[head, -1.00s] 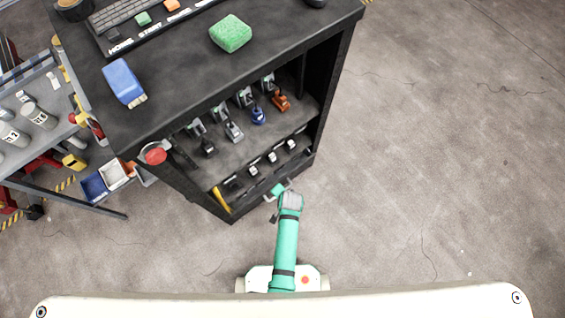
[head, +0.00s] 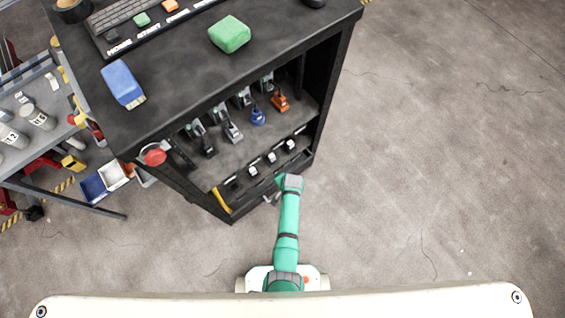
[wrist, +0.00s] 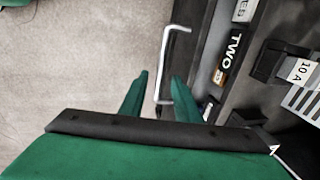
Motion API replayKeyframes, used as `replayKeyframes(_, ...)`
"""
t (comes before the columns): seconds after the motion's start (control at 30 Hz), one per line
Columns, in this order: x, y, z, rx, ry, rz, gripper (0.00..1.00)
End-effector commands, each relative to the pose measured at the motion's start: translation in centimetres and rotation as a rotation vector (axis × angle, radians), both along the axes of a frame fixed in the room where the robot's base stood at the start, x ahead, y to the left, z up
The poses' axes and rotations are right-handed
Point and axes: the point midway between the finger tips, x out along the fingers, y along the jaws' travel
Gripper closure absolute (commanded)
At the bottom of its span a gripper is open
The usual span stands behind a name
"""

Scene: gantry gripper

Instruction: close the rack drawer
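The black rack (head: 322,110) stands ahead of me, with a low drawer section along its bottom front. The drawer's silver bar handle (wrist: 166,60) sticks out from the dark front in the wrist view; a small part of the handle (head: 269,199) shows left of my arm in the head view. My gripper (wrist: 158,85) has its two green fingers apart, one on each side of the handle's near end. I cannot tell whether either finger touches it. In the head view my wrist hides the fingers. How far the drawer stands out is hard to tell.
A red button (head: 153,156) is at the rack's left corner. A cart (head: 60,150) stands at left. The floor at right (head: 440,160) is clear.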

Motion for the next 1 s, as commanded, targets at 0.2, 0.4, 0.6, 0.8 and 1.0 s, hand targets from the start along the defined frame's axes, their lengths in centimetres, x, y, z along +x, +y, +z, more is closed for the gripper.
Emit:
replayKeyframes(0.2,0.4,0.4,-1.9,0.000,0.000,0.003,0.71)
replayKeyframes(0.4,0.4,0.5,-2.6,0.000,-0.001,0.002,0.71)
replayKeyframes(0.6,0.4,0.5,-2.6,0.000,-0.001,0.003,0.71)
replayKeyframes(0.8,0.4,0.4,-2.6,0.000,-0.001,0.001,1.00)
replayKeyframes(1.0,0.6,0.4,-2.6,0.000,-0.001,-0.001,1.00)
